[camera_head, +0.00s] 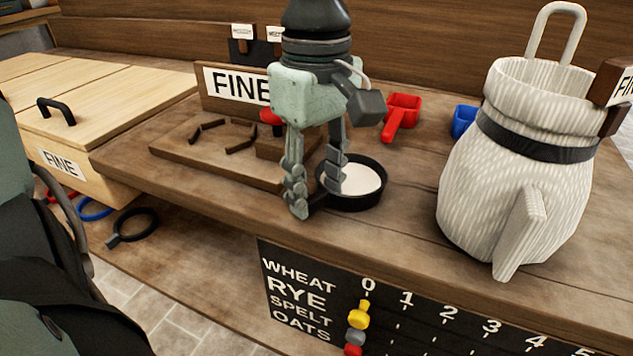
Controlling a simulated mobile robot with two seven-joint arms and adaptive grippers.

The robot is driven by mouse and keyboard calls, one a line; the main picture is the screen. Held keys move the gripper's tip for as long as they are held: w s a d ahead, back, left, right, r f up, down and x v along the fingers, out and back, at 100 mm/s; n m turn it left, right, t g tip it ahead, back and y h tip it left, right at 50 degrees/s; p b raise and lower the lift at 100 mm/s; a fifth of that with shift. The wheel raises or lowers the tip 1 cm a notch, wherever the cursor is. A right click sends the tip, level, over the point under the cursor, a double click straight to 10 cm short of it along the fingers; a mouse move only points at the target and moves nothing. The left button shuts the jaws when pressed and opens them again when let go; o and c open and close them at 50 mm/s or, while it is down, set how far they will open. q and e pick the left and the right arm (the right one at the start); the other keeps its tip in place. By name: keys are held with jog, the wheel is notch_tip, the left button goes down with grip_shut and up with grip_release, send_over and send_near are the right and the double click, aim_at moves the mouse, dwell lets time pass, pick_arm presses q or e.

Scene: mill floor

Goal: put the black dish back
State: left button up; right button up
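The black dish (376,203) is round and shallow, with pale white contents inside. My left gripper (316,201) points down at the dish's left side. My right gripper is not in view.
A wooden tray (185,150) with dark ridges and a FINE sign (229,84) lies left of my gripper. A red scoop (401,112), a blue scoop (462,121) and a pale sack (515,185) stand right.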

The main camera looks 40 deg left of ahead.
pick_arm(q)
jog(key=o, duration=0.4)
notch_tip(320, 180, up, 12)
dwell(0.5)
